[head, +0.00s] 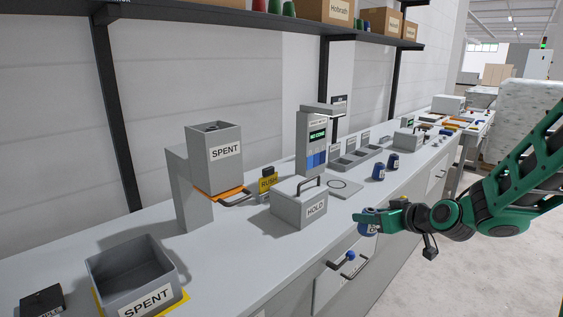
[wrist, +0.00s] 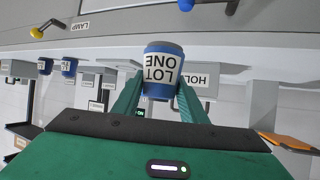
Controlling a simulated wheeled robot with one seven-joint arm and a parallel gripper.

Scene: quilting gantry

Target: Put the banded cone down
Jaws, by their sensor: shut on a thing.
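The banded cone is a blue spool-like piece with a white band reading LOT ONE (wrist: 162,70), seen in the wrist view between my fingers. In the head view it is mostly hidden by my green gripper (head: 374,217), with a bit of blue and white label showing (head: 370,228). My gripper (wrist: 161,88) is shut on it. In the head view it appears by the counter's front edge, right of the grey HOLD box (head: 299,208). I see no clear contact between cone and counter.
Two more blue cones (head: 378,173) (head: 393,160) stand farther along the counter. A flat plate with a ring (head: 343,187) lies behind my gripper. A SPENT hopper (head: 214,155), SPENT bin (head: 131,276) and a divided tray (head: 358,158) also stand there. A blue-knobbed lever (head: 350,256) sticks out below.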

